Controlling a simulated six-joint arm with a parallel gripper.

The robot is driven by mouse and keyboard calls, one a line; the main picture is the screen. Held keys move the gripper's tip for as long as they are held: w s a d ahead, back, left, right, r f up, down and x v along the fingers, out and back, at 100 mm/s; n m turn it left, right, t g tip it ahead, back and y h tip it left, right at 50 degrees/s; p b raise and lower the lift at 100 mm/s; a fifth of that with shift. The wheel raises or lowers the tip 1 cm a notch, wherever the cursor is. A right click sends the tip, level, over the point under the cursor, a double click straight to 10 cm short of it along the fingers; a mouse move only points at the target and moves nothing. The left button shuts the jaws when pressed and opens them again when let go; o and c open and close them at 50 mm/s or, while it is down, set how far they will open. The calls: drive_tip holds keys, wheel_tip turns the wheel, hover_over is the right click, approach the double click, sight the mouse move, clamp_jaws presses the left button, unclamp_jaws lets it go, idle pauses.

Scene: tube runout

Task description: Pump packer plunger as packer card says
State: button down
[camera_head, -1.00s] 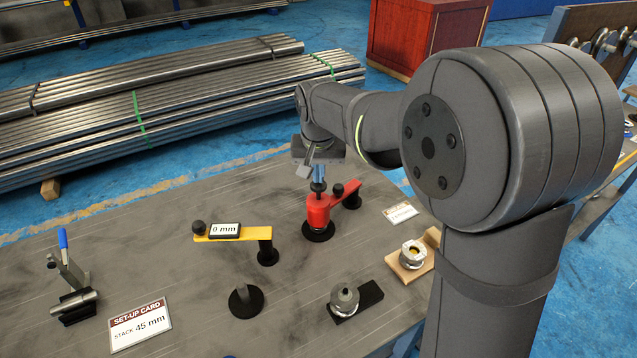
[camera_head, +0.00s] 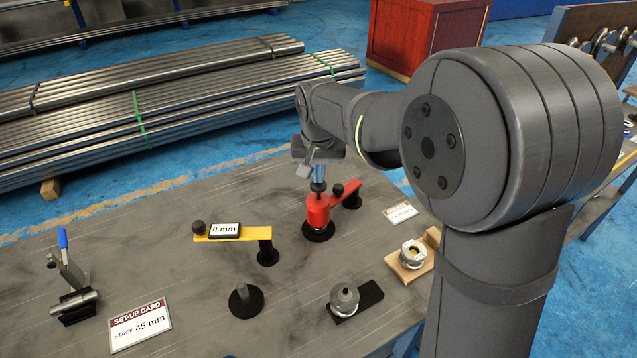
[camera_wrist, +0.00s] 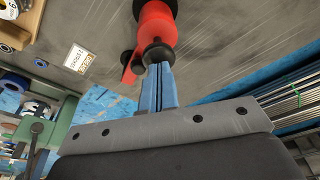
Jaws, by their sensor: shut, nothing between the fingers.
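The packer is a red body (camera_head: 317,209) on a black round base, with a red side arm that has a black knob. Its plunger has a black knob (camera_head: 318,186) on top. My gripper (camera_head: 319,175) has its blue fingers shut and points down at this knob. In the wrist view the shut fingertips (camera_wrist: 158,68) meet or nearly meet the black knob (camera_wrist: 157,51); I cannot tell if they touch. A small white card (camera_head: 400,212), likely the packer card, lies right of the packer. Its writing is too small to read, also in the wrist view (camera_wrist: 78,59).
A yellow gauge arm (camera_head: 240,232) reading 0 mm stands left of the packer. A set-up card (camera_head: 140,325) reads STACK 45 mm. A metal part (camera_head: 344,300) on a black block and another part (camera_head: 412,254) on a wooden block sit in front.

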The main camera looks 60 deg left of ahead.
drive_tip(key=shift+d+x, duration=0.2)
drive_tip(key=shift+x, duration=1)
drive_tip(key=shift+s, duration=0.1)
drive_tip(key=shift+r, duration=0.1)
drive_tip(key=shift+a+v, duration=0.15)
drive_tip(key=shift+v, duration=0.65)
drive_tip(key=shift+a+v, duration=0.15)
drive_tip(key=shift+v, duration=0.65)
drive_tip(key=a+v, duration=0.1)
drive_tip(key=v, duration=0.5)
drive_tip(key=shift+w, duration=0.45)
drive_tip(key=shift+r, duration=0.1)
drive_tip(key=shift+d+x, duration=0.15)
drive_tip(key=shift+x, duration=0.75)
drive_tip(key=shift+d+x, duration=0.15)
drive_tip(key=shift+x, duration=0.8)
drive_tip(key=shift+s, duration=0.2)
